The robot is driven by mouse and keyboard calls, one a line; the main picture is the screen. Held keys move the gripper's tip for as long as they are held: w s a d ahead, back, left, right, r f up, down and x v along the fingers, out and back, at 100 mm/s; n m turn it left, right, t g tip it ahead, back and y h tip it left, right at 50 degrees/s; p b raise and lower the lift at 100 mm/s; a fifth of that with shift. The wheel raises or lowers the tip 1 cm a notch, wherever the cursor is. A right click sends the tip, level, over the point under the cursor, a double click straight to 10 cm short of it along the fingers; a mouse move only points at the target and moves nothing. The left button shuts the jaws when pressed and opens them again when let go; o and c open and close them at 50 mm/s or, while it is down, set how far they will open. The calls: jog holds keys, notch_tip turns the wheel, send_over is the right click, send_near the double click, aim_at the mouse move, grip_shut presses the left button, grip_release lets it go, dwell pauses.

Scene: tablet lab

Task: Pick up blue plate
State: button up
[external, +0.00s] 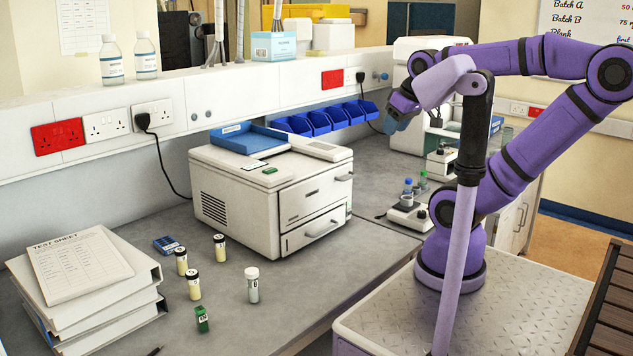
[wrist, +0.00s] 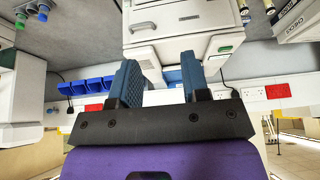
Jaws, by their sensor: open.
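The blue plate (external: 248,138) looks like a shallow rectangular tray with a raised rim. It lies flat on the left part of the top of the white two-drawer machine (external: 262,212) in the external view.
A small green item (external: 270,170) sits on the machine near the plate. Blue bins (external: 320,121) hang on the wall behind. Several vials (external: 219,247) and stacked binders (external: 90,290) stand on the left bench. A small white device (external: 410,213) stands right of the machine.

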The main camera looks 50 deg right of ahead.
jog(key=o, duration=0.9)
